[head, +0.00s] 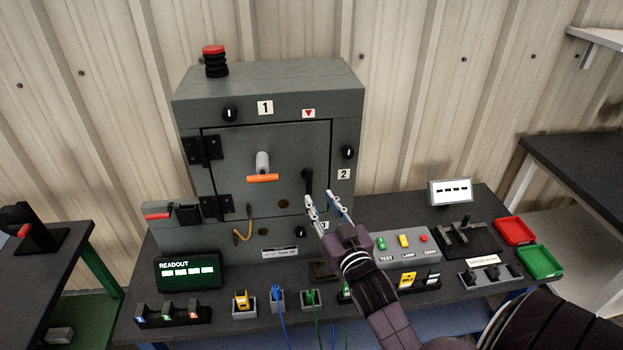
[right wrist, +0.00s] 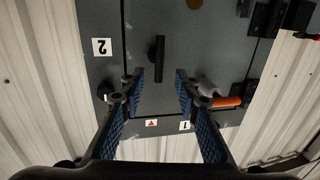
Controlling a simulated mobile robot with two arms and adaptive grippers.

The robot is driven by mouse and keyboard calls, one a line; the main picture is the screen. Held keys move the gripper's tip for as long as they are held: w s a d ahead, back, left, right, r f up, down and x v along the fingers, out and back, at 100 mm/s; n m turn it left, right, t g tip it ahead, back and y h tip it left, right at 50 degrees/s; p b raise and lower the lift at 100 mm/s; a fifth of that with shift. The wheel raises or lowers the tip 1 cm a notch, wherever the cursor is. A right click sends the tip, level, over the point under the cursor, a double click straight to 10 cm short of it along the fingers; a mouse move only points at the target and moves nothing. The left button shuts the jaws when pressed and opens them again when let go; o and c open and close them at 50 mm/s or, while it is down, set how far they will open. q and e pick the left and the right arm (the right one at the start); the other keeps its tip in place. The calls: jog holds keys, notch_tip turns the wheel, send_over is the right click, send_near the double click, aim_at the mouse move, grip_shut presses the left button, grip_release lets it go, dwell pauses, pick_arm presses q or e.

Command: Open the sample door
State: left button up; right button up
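The sample door (head: 225,160) appears to be the grey front panel of the grey cabinet, with black hinges on its left side. It sits shut in its frame. A black handle (head: 308,183) stands upright near its right edge. A grey knob with an orange bar (head: 262,178) sits left of the handle. My right gripper (head: 325,197) is open and empty, in front of the door's lower right. In the right wrist view, which is upside down, the handle (right wrist: 158,60) lies beyond and between the open fingertips (right wrist: 160,74), with no contact visible. My left gripper is not in view.
The cabinet (head: 350,120) has side knobs and a red-topped button (head: 214,60) on top. Plugs with cables, switches and a readout box (head: 188,272) crowd the bench front. Red (head: 515,231) and green trays (head: 540,261) lie at right. Space before the door's upper part is clear.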

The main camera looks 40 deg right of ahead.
aim_at(310, 180)
jog(key=x, duration=0.2)
jog(key=p+x, duration=0.1)
jog(key=x, duration=0.1)
jog(key=r+x, duration=0.1)
jog(key=x, duration=0.1)
jog(key=shift+w+d+p, duration=0.15)
jog(key=shift+w+p, duration=0.15)
jog(key=shift+w+d+f, duration=0.1)
jog(key=shift+w+d, duration=0.05)
jog(key=shift+w, duration=0.4)
grip_shut()
